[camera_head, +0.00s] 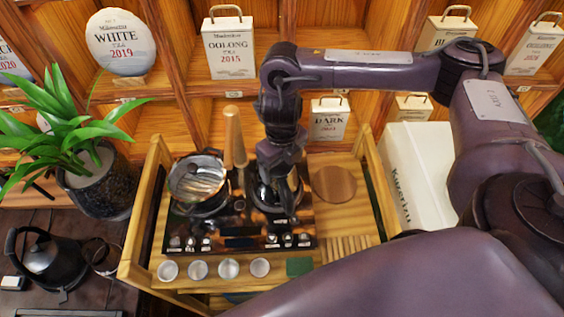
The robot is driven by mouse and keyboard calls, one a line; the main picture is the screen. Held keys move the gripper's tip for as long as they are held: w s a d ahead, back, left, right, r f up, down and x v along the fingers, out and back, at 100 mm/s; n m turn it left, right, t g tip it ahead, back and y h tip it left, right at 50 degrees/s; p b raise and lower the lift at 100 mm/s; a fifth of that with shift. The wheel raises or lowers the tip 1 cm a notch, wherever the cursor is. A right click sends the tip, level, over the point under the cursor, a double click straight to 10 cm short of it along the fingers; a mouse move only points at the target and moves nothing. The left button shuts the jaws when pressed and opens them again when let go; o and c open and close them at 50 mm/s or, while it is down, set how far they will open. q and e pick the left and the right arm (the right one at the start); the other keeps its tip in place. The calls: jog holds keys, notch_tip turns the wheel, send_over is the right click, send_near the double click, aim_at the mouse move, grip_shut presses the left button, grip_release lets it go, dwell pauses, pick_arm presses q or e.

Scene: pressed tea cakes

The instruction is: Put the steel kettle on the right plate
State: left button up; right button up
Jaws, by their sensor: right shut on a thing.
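My right gripper (287,205) comes down from above over the right side of the dark two-plate stove (240,228). It is shut on a dark, shiny vessel (262,194), which I take to be the steel kettle. The gripper and wrist hide most of this vessel. It is at the right plate, but I cannot tell whether its base touches the plate. A shiny round pot with a clear-looking top (197,180) stands on the left plate. My left gripper is not in view.
Several small white cups (228,268) and a green block (299,266) line the front of the wooden stand. A round wooden board (334,184) lies right of the stove. A pale wooden cone (234,138) stands behind. A black kettle (45,262) is at far left.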

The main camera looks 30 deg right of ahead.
jog(key=shift+f+b, duration=0.3)
jog(key=o, duration=1.7)
jog(key=shift+o, duration=0.2)
jog(key=shift+s+f, duration=0.1)
notch_tip(320, 180, up, 9)
jog(key=p, duration=0.9)
jog(key=shift+f, duration=0.1)
notch_tip(320, 180, up, 2)
jog(key=shift+r+p, duration=0.15)
jog(key=shift+p, duration=0.5)
